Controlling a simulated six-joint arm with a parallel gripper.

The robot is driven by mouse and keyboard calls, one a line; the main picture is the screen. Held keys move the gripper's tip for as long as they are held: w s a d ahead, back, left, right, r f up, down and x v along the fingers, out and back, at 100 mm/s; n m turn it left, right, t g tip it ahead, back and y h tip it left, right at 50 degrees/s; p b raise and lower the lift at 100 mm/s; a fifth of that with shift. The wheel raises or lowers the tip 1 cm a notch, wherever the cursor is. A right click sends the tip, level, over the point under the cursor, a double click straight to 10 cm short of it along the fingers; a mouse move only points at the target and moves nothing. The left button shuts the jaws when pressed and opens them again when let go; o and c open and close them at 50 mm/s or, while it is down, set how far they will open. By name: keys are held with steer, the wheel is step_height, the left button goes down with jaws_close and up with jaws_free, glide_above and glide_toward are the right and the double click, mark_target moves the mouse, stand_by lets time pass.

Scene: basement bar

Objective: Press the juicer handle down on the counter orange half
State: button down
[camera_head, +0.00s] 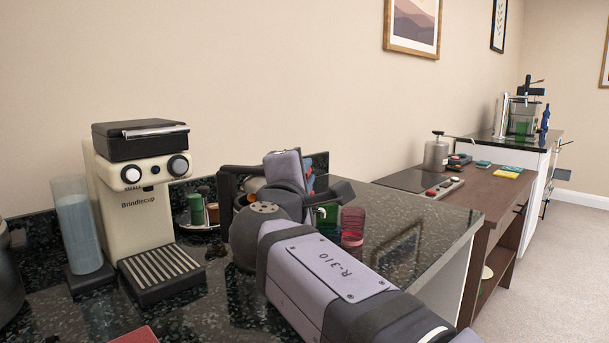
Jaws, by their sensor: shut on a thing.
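My gripper (337,191) is at the end of my arm, over the dark stone counter, with only a dark part showing beside my wrist. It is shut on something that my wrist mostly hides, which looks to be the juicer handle. What looks like the juicer, a black frame (226,188) with a bar across its top, stands just left of my wrist. My fingertips and the handle's height above the fruit are hidden.
A cream coffee machine (133,190) stands at the left beside a clear water tank (77,223). A green can (196,208) sits on a small tray behind. Counter (435,228) at right is clear.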

steer(key=c, duration=1.7)
jaws_free()
steer(key=shift+f, duration=0.25)
steer(key=shift+r, duration=0.15)
